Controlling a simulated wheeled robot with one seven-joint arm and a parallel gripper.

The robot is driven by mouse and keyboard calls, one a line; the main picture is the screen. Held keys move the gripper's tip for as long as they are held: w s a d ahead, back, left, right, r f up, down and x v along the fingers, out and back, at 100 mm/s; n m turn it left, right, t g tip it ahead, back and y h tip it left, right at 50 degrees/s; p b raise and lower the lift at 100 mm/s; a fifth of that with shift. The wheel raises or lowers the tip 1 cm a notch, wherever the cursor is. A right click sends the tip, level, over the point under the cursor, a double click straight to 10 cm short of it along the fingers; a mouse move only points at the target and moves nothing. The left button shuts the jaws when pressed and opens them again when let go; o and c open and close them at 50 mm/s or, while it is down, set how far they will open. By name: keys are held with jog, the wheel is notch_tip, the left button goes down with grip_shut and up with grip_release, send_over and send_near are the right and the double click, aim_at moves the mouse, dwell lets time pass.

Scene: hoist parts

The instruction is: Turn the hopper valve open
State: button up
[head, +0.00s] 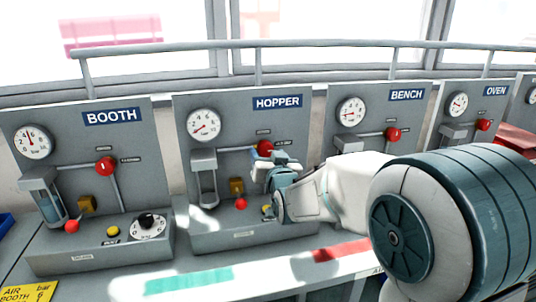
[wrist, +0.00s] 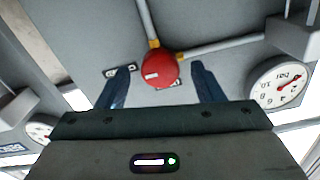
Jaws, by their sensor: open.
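The hopper valve is a round red knob (head: 265,148) on the pipe of the grey HOPPER panel (head: 185,120). In the wrist view the red knob (wrist: 160,69) lies between my two dark fingers, with a gap on each side. A small white mark shows on its face. My gripper (head: 268,162) is open and empty, close in front of the HOPPER panel at the knob. It also shows in the wrist view (wrist: 162,66). I cannot tell how deep the fingertips reach around the knob. The gripper partly covers the lower right of this panel in the head view.
The HOPPER gauge (head: 204,125) sits left of the knob. A sight glass (head: 207,185), a brass fitting (head: 237,186) and a small red ball (head: 241,204) are below. The BOOTH panel (head: 60,145) stands left, the BENCH panel (head: 377,100) right. A rail (head: 300,43) runs behind.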

jog(key=shift+w, duration=0.15)
jog(key=shift+c, duration=0.3)
jog(key=c, duration=0.9)
jog(key=shift+f+n+b, duration=0.1)
jog(key=shift+n+b, duration=0.2)
jog(key=shift+b, duration=0.3)
jog(key=n+b, duration=0.3)
jog(key=shift+f+b, duration=0.15)
jog(key=shift+b, duration=0.2)
jog(key=n+b, duration=0.3)
jog(key=n, duration=0.1)
jog(key=shift+b, duration=0.4)
jog(key=n+b, duration=0.2)
jog(key=n, duration=0.4)
jog(key=n+b, duration=0.1)
jog(key=n, duration=0.3)
jog(key=shift+r+b, duration=0.3)
jog(key=shift+b, duration=0.05)
jog(key=shift+n, duration=0.3)
